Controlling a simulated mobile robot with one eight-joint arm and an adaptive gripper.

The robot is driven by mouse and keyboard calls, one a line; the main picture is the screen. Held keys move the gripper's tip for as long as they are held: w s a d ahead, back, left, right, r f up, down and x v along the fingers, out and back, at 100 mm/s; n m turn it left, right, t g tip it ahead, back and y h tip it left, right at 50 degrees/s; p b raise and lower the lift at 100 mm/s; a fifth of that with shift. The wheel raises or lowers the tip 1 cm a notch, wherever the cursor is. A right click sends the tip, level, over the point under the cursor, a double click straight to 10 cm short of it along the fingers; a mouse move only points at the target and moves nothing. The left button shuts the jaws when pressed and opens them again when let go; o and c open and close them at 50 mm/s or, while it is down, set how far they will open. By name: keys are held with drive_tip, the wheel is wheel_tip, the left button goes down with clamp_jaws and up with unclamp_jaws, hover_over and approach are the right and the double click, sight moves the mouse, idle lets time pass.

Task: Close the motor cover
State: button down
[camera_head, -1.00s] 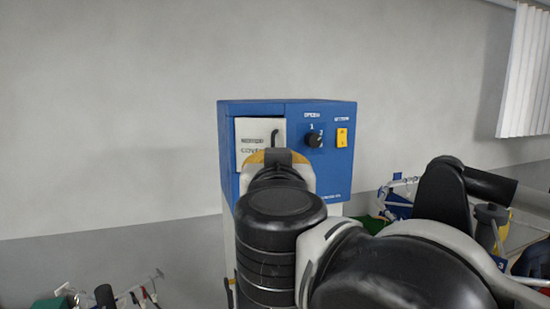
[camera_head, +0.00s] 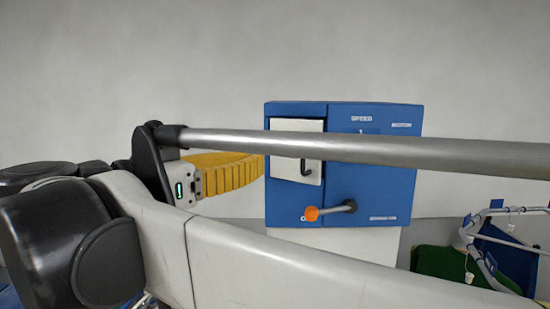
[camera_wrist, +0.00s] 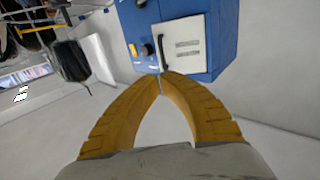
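The motor cover (camera_head: 310,135) is a white panel with a dark curved handle on the front of the blue motor box (camera_head: 375,180). It seems to stand slightly ajar. In the wrist view, the cover (camera_wrist: 190,45) and its handle lie just beyond my fingertips. My gripper (camera_head: 258,165) has yellow ribbed fingers and is at the left side of the box in the head view. In the wrist view, my gripper (camera_wrist: 162,83) has its fingertips together with nothing seen between them. Contact with the cover cannot be told. My arm hides part of the cover and box.
An orange-tipped grey lever (camera_head: 330,210) sticks out below the cover. A wheeled cart (camera_head: 500,245) with blue and green cloth stands at the right. The wrist view shows hanging clothes (camera_wrist: 30,25) and a dark bag (camera_wrist: 72,60). The wall behind is bare.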

drive_tip(key=p, duration=0.3)
approach(317, 149)
drive_tip(key=x, duration=0.3)
drive_tip(key=shift+x, duration=0.8)
